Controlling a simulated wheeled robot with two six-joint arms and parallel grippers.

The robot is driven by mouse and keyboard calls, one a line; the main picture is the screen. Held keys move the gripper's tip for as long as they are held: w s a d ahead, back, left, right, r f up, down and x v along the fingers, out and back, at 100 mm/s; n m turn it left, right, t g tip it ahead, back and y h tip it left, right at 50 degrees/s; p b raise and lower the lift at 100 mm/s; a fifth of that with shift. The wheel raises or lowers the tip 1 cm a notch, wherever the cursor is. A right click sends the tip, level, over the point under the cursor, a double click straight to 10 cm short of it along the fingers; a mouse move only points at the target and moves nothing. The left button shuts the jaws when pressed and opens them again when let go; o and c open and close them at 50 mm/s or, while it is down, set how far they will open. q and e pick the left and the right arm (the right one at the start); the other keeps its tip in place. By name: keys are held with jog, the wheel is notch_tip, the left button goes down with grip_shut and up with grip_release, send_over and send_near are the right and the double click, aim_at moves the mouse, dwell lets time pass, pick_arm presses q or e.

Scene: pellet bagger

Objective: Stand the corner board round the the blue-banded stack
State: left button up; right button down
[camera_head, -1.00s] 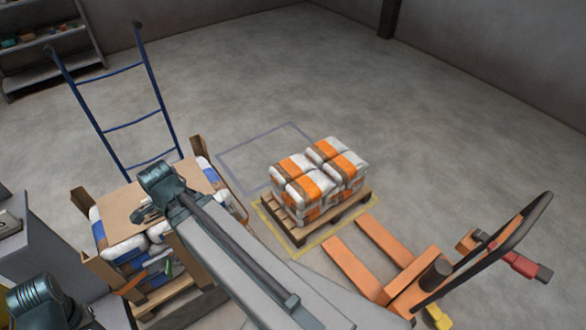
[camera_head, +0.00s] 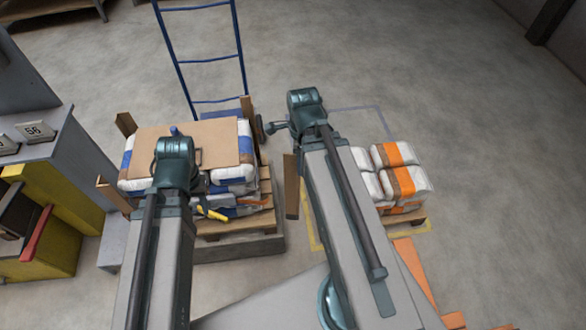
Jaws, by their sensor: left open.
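The blue-banded stack (camera_head: 233,173) is white sacks with blue bands on a wooden pallet, left of centre, with a brown cardboard sheet (camera_head: 215,142) on top. Brown corner boards stand at its back left (camera_head: 125,123), back right (camera_head: 247,107) and front left (camera_head: 112,195). Another brown board (camera_head: 291,186) is upright right of the stack, with a gap between them, beside my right arm. My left gripper (camera_head: 190,157) is open over the sheet, partly hidden by its wrist. My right gripper (camera_head: 275,127) is near the stack's back right; its jaws are unclear, and I cannot tell whether it touches the board.
A blue hand truck (camera_head: 205,61) stands behind the stack. Orange-banded sacks (camera_head: 394,156) on a pallet and an orange pallet jack (camera_head: 414,270) are at the right. A grey cabinet (camera_head: 62,165) and yellow bin (camera_head: 68,225) are at the left. Open floor lies behind.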

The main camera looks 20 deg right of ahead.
jog(key=w+a+f+n+b, duration=0.1)
jog(key=w+a+f+b, duration=0.1)
jog(key=f+b, duration=0.2)
jog(key=w+a+f+n+b, duration=0.1)
jog(key=w+a+f+b, duration=0.1)
jog(key=f+b, duration=0.3)
jog(key=shift+w+a+f+n, duration=0.25)
jog(key=shift+a+f+n, duration=0.2)
jog(key=shift+f, duration=0.2)
jog(key=shift+w, duration=0.1)
jog(key=w+a+f+b, duration=0.4)
jog(key=w, duration=0.3)
jog(key=shift+w+a+f+b, duration=0.15)
jog(key=shift+w+f+b, duration=0.15)
jog(key=shift+b, duration=0.1)
jog(key=shift+c, duration=0.2)
grip_release()
